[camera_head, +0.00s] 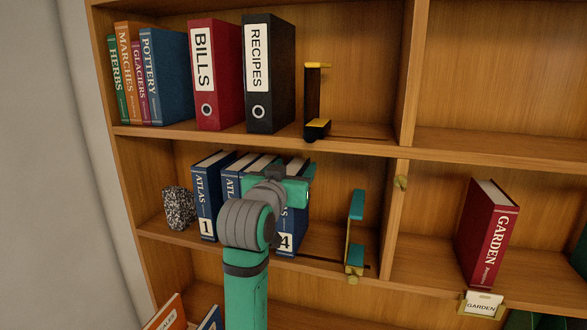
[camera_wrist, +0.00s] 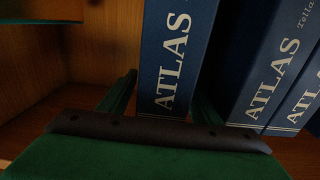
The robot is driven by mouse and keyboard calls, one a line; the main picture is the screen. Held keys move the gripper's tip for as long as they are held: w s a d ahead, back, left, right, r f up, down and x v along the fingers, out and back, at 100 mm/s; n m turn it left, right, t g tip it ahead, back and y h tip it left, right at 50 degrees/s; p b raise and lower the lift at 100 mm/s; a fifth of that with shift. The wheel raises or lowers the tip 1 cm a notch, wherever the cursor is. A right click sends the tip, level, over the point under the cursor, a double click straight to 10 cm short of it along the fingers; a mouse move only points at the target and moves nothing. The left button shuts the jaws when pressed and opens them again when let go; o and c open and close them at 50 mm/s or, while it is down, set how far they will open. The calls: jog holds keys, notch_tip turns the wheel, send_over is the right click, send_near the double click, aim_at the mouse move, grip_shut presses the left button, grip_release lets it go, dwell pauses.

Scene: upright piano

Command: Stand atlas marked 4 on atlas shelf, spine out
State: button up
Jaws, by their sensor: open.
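Atlas 4 (camera_head: 286,243) is a dark blue book standing upright at the right end of the atlas row on the middle shelf, spine outward with its number low. My gripper (camera_head: 291,190) is in front of its upper part and covers much of it and its neighbours. In the wrist view, which looks upside down, a blue atlas spine (camera_wrist: 178,60) lies between the two fingers of my open gripper (camera_wrist: 163,95). One finger is on each side; contact cannot be told. The atlas shelf (camera_head: 325,262) has room right of the atlas.
Atlas 1 (camera_head: 205,215) and other atlases stand to the left, beside a speckled block (camera_head: 178,208). A teal bookend (camera_head: 355,232) stands to the right, near the divider. Binders and a black bookend (camera_head: 313,103) are above. A red garden book (camera_head: 487,235) is in the right bay.

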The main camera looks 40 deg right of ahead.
jog(key=v, duration=1)
jog(key=shift+s+a, duration=0.3)
jog(key=shift+w, duration=0.1)
